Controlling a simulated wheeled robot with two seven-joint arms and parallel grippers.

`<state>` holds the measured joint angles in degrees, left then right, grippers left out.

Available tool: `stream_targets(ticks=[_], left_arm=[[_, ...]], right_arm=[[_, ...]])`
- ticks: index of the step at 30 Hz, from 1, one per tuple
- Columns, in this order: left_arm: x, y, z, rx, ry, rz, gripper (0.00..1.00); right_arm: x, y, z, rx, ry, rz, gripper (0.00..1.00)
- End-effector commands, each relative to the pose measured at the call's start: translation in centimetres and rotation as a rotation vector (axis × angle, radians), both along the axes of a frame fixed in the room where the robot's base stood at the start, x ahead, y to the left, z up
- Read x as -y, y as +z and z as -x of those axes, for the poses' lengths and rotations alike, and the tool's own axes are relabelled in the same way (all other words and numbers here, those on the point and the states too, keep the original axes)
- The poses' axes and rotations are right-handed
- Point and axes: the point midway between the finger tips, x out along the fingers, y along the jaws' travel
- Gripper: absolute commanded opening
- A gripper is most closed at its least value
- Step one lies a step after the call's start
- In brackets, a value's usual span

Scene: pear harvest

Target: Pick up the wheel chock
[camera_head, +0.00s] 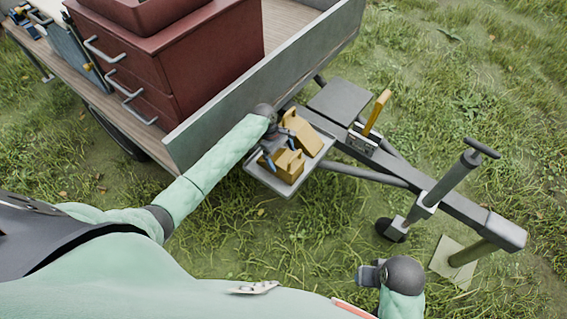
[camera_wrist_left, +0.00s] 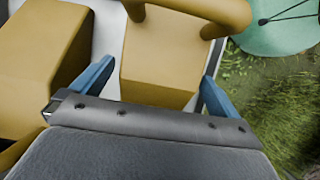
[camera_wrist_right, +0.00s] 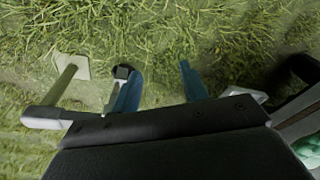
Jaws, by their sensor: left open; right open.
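Two yellow wheel chocks sit on a grey tray on the trailer's drawbar. The nearer chock (camera_head: 289,166) has a handle on top; the farther chock (camera_head: 304,134) stands behind it. My left gripper (camera_head: 272,160) is open over the tray. In the left wrist view its blue fingers (camera_wrist_left: 150,85) are on either side of one chock (camera_wrist_left: 158,65), and the other chock (camera_wrist_left: 40,55) lies to the left. Whether the fingers touch the chock I cannot tell. My right gripper (camera_wrist_right: 155,85) is open and empty above the grass, low in the head view (camera_head: 370,273).
The tray (camera_head: 262,178) is beside the trailer wall (camera_head: 270,85). A red drawer cabinet (camera_head: 170,60) stands on the trailer. To the right are a yellow-handled lever (camera_head: 377,112), the drawbar (camera_head: 450,205) and a jack (camera_head: 450,180). Open grass lies in front.

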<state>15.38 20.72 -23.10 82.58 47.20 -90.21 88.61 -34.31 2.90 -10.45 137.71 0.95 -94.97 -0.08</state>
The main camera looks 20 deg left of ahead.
Motion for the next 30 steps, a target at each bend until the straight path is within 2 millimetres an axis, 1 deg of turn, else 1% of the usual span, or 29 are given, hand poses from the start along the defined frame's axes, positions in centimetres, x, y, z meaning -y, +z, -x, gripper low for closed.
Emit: stream_targets(ticks=[1,3,6,9,14,15,24,30], left_arm=[[0.2,-0.4,0.2,-0.001,0.0,0.0,1.0],[0.5,-1.3,0.2,-0.001,0.0,0.0,1.0],[0.8,-2.1,0.4,0.001,-0.001,-0.001,1.0],[0.9,-2.4,0.4,0.002,-0.001,0.0,1.0],[0.9,-2.5,0.4,0.002,-0.001,0.0,1.0],[0.9,-2.5,0.4,0.002,-0.001,0.0,0.98],[0.9,-2.4,0.4,0.002,-0.001,0.0,0.41],[0.9,-2.3,0.3,0.002,-0.001,0.001,0.41]], right_arm=[[0.0,-0.9,-0.3,-0.005,0.001,0.004,0.44],[0.0,-1.5,-0.4,-0.004,0.001,0.004,0.44],[-0.1,-2.0,-0.5,-0.004,0.001,0.003,0.44],[-0.1,-2.2,-0.5,-0.004,0.0,0.003,0.44],[-0.2,-2.2,-0.5,-0.004,0.0,0.002,0.44],[-0.2,-2.2,-0.5,-0.004,0.0,0.002,0.44],[-0.2,-2.1,-0.6,-0.002,0.0,0.001,0.44],[-0.2,-2.0,-0.6,-0.002,0.0,0.0,0.44]])
